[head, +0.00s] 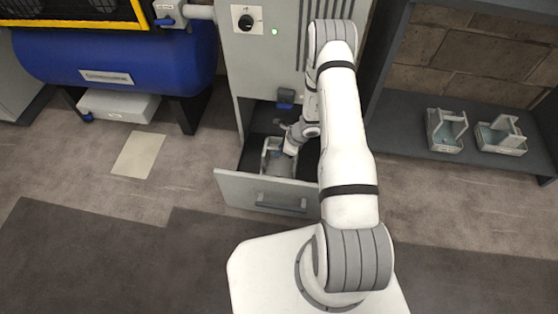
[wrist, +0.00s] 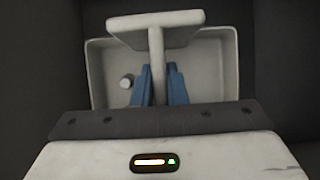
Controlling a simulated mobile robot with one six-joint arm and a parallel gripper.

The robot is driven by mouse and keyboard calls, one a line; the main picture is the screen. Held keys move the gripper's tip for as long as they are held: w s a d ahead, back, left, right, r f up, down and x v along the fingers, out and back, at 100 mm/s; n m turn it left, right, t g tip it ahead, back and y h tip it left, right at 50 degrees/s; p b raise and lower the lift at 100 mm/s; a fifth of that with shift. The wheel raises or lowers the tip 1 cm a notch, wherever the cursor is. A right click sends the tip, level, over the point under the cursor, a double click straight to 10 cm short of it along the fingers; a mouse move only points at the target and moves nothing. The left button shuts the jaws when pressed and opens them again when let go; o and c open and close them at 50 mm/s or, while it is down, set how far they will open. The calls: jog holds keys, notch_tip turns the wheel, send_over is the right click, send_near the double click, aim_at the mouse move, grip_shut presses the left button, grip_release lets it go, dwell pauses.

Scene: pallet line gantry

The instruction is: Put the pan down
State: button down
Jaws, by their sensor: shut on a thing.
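The pan is a pale, shallow rectangular tray with a T-shaped handle standing up from its middle. In the wrist view the pan (wrist: 215,65) lies straight ahead, and my gripper (wrist: 159,72) has its two blue fingers shut on the upright web of the handle. In the head view the pan (head: 268,163) is inside the open drawer (head: 262,191) of the grey cabinet, with my gripper (head: 284,152) over it. My wrist hides part of the pan. I cannot tell whether its underside touches the drawer floor.
Two similar pans (head: 446,130) (head: 502,136) stand on a low dark shelf (head: 420,160) at the right. The grey cabinet (head: 262,70) rises behind the drawer. A blue tank (head: 130,60) and a white box (head: 118,106) are at the left. The floor before the drawer is clear.

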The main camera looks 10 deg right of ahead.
jog(key=b, duration=0.2)
send_over(280, 166)
jog(key=shift+w+f, duration=0.15)
jog(key=shift+f, duration=2.4)
jog(key=c, duration=1.5)
grip_release()
jog(key=shift+o, duration=0.2)
